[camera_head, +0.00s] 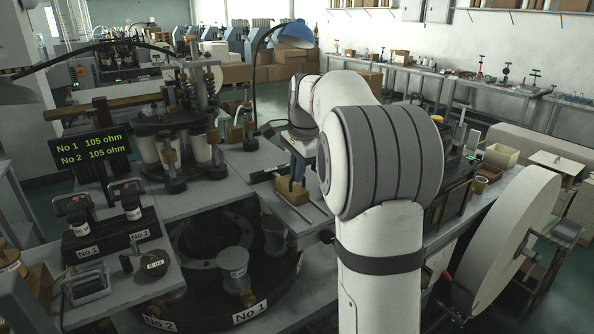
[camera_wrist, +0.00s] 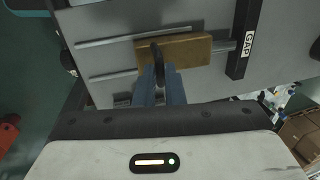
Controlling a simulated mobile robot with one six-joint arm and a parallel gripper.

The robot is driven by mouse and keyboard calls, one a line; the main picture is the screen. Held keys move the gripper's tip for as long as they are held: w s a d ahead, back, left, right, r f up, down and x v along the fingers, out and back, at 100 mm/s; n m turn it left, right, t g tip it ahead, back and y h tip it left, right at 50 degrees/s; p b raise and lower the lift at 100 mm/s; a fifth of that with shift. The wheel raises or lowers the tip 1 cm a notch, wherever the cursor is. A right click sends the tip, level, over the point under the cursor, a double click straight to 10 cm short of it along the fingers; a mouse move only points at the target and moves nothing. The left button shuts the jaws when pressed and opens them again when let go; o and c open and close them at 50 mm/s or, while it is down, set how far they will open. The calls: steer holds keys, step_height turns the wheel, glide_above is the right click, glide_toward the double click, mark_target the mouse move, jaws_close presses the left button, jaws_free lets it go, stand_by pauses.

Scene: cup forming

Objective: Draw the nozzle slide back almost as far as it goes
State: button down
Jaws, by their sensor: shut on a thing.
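The nozzle slide is a brass-coloured block (camera_wrist: 192,52) with a dark upright handle (camera_wrist: 156,54). In the wrist view it sits by two thin parallel rails on a grey plate. A grey rod runs from its right end toward a dark bar with a "GAP" label (camera_wrist: 248,43). My gripper (camera_wrist: 160,76) has its two blue-grey fingers shut on the handle. In the head view the brass block (camera_head: 292,194) shows below my gripper, left of my white arm. The arm hides what lies behind it.
A round dark table with grey moulds (camera_head: 234,262) and "No 1" and "No 2" labels stands front left. A display (camera_head: 92,146) reads 105 ohm twice. A large pale wheel (camera_head: 505,235) stands at right. Bare grey plate surrounds the rails.

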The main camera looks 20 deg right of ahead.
steer(key=shift+s+d+f+b, duration=0.1)
steer(key=shift+s+d+b, duration=0.05)
steer(key=shift+s+b, duration=0.35)
steer(key=s, duration=0.3)
steer(key=shift+d+b, duration=0.25)
steer(key=shift+b, duration=0.15)
steer(key=c, duration=1.5)
jaws_free()
steer(key=r, duration=0.2)
steer(key=s+r, duration=0.1)
steer(key=r, duration=0.4)
steer(key=shift+s+d+r, duration=0.1)
steer(key=shift+s+r, duration=0.15)
steer(key=shift+r, duration=0.15)
steer(key=s+a+f+n, duration=0.4)
steer(key=s+f+n, duration=0.1)
steer(key=s, duration=0.3)
steer(key=s+a+f+n+b, duration=0.1)
steer(key=s+a+f+n, duration=0.3)
steer(key=s+f, duration=0.4)
steer(key=s+a+f+n+t, duration=0.1)
steer(key=s+a+f+n, duration=0.4)
steer(key=s, duration=0.4)
steer(key=shift+f+n+b, duration=0.3)
steer(key=shift+f+n, duration=0.45)
steer(key=shift+n, duration=0.25)
